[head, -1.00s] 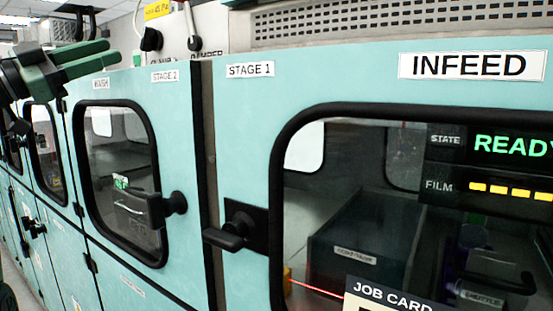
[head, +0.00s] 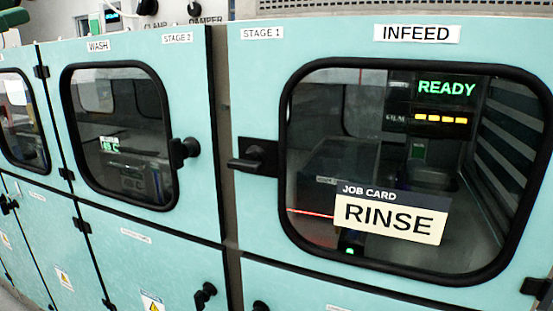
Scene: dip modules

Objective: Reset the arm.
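A small green part of my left gripper (head: 12,20) shows at the top left corner of the head view. The rest of it is cut off, so I cannot tell whether it is open or shut. It appears apart from the machine's doors. My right gripper is not in view.
A teal machine front fills the view. The INFEED door (head: 262,215) is closed, with a black handle (head: 250,157) and a RINSE job card (head: 390,219) showing at its window. The closed WASH door (head: 190,110) has a handle (head: 184,152). Lower panels carry knobs (head: 204,295).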

